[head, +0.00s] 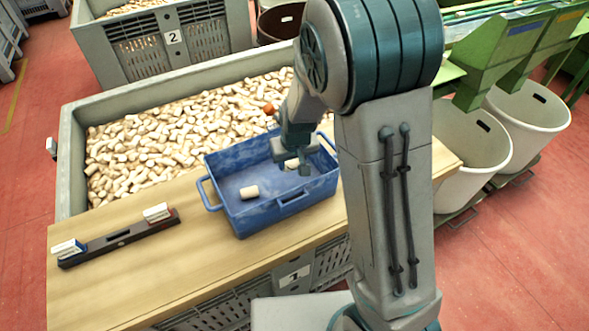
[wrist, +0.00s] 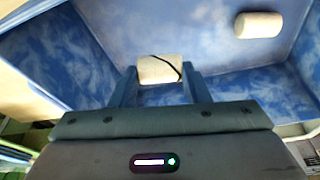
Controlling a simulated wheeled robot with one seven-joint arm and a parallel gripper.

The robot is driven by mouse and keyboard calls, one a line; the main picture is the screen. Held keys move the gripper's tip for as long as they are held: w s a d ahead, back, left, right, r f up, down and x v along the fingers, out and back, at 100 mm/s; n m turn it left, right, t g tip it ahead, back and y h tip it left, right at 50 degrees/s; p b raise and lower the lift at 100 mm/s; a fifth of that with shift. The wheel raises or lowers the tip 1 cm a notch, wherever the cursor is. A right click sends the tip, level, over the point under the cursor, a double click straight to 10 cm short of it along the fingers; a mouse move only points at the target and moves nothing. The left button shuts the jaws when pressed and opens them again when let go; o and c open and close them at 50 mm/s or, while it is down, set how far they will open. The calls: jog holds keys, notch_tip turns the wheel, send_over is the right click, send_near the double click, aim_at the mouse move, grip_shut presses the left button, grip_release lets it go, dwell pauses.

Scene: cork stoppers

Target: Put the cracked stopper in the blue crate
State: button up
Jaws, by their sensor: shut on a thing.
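The cracked stopper (wrist: 160,69) is pale with a dark crack line across it, and it sits between the two fingers of my gripper (wrist: 160,88) in the wrist view. My gripper (head: 291,168) is shut on it, at the blue crate's right half in the head view. The blue crate (head: 268,216) stands on the wooden board, and its blue walls surround the gripper in the wrist view. I cannot tell whether the held stopper touches the crate floor. Another pale stopper (head: 250,192) lies on the crate floor, apart from my gripper; it also shows in the wrist view (wrist: 258,25).
The wooden board (head: 150,270) lies across a large grey bin (head: 70,160) full of stoppers. A dark spirit level (head: 118,238) with small boxes on its ends lies on the board's left. An orange thing (head: 268,108) lies among the stoppers. White tubs (head: 465,160) stand at right.

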aim_at(295, 169)
jog(key=shift+w+d+f, duration=0.4)
jog(key=shift+w, duration=0.1)
jog(key=shift+f, duration=2)
jog(key=o, duration=0.9)
jog(key=shift+f, duration=0.1)
jog(key=shift+o, duration=0.2)
